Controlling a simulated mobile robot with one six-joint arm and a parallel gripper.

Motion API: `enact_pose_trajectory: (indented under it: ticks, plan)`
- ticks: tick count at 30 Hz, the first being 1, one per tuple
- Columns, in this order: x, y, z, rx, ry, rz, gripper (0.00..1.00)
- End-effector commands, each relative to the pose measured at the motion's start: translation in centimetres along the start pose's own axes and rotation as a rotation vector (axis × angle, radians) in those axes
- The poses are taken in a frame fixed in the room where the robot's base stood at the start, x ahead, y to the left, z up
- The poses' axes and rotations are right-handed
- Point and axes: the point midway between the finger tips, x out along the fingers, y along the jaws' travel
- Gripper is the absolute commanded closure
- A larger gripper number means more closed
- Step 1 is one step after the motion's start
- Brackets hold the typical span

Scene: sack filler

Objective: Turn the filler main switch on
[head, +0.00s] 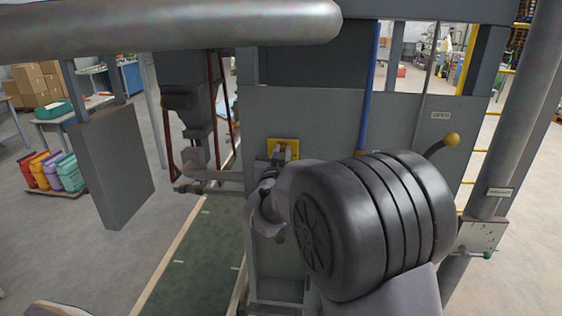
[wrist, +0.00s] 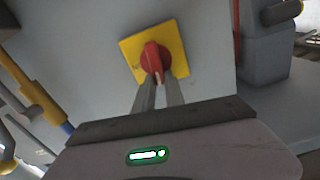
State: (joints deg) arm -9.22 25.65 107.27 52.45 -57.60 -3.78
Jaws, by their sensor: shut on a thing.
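The filler main switch is a red rotary handle (wrist: 156,58) on a yellow square plate (wrist: 174,42) in the wrist view. The plate (head: 291,145) also shows in the head view, on the grey cabinet panel, left of centre. My gripper (wrist: 159,80) reaches the switch, and its two fingers are shut on the lower part of the red handle. In the wrist view the handle points down toward my fingers, slightly tilted relative to the picture. In the head view my gripper and arm cover the lower part of the plate and hide the handle.
The grey cabinet panel (head: 330,110) surrounds the switch. A lever with a yellow knob (head: 452,139) is at the right. A thick grey pipe (head: 170,30) crosses the top left, and a grey box (head: 112,165) hangs below it. A green conveyor belt (head: 190,262) runs at lower left.

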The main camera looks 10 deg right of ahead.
Motion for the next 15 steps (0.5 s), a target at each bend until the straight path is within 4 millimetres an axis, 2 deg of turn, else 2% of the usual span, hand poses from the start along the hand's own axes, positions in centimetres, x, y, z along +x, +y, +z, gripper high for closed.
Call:
enact_pose_trajectory:
  ticks: [1, 15]
  plan:
    - [0.0, 0.2, 0.8, 0.034, 0.004, 0.0, 1.0]
    - [0.0, 1.3, 1.1, 0.471, 0.003, -0.001, 1.0]
